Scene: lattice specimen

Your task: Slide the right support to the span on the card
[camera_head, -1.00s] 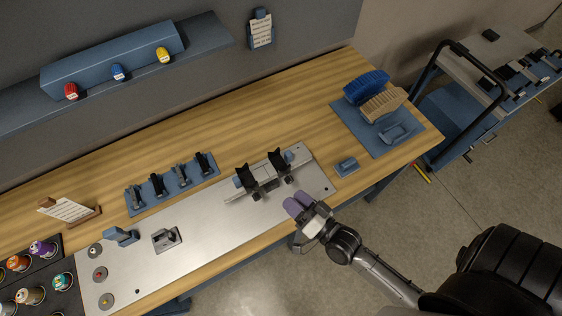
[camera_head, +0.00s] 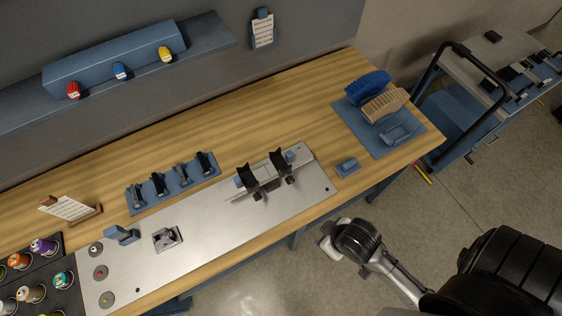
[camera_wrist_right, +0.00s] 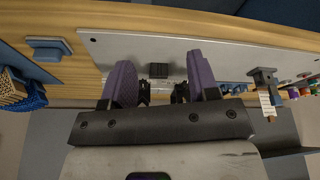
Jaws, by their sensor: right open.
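Two black supports stand on a pale rail (camera_head: 235,196) fixed to the metal plate. The right support (camera_head: 279,163) is close beside the left support (camera_head: 248,177). Dark parts of the fixture also show between and beside my fingers in the wrist view, partly hidden by them. A white card (camera_head: 68,208) leans in a wooden stand at the left; another card (camera_head: 262,31) hangs on the back wall. Their writing is too small to read. My right gripper (camera_wrist_right: 160,83) is open and empty, its purple fingers apart. In the head view it hangs off the bench's front edge, fingers hidden.
A blue rack with several dark tools (camera_head: 172,182) lies behind the metal plate (camera_head: 215,229). A small blue block (camera_head: 347,166) sits right of the plate. A blue mat (camera_head: 408,141) holds brushes and a tray. A cart (camera_head: 456,110) stands at the right.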

